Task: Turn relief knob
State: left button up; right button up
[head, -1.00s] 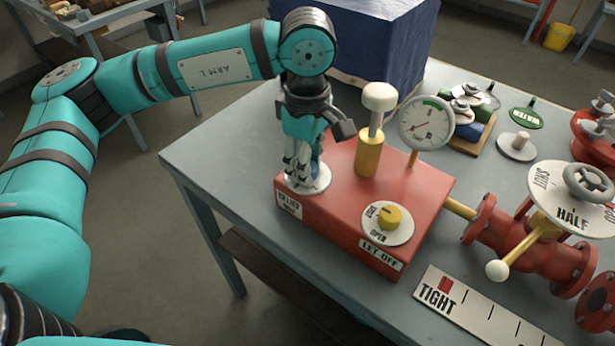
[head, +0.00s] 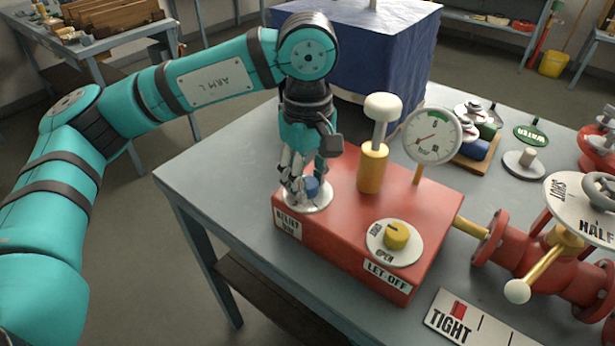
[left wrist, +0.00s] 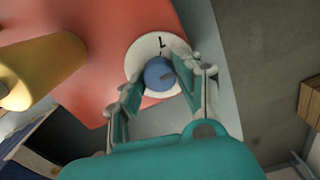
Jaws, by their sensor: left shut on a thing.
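The relief knob (head: 313,188) is a small blue knob on a white disc (head: 322,204) at the left end of the red box (head: 340,230), above a label reading RELIEF (head: 288,223). My left gripper (head: 303,187) points down at it and is shut on it. In the left wrist view the knob (left wrist: 158,73) shows a dark pointer line, and the fingers of my left gripper (left wrist: 160,84) flank it. A short black mark shows on the disc (left wrist: 145,48). The fingers hide part of the knob in the head view. My right gripper is out of view.
A yellow let-off knob (head: 397,235), a yellow cylinder with a white-topped plunger (head: 372,168) and a round gauge (head: 433,136) stand on or by the box. A red valve (head: 535,262) is at right. The table (head: 225,170) is clear left of the box.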

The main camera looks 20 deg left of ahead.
aim_at(308, 182)
pick_arm(q)
jog(key=shift+r, duration=0.1)
jog(key=o, duration=1.1)
jog(key=shift+o, duration=0.2)
notch_tip(308, 182, up, 12)
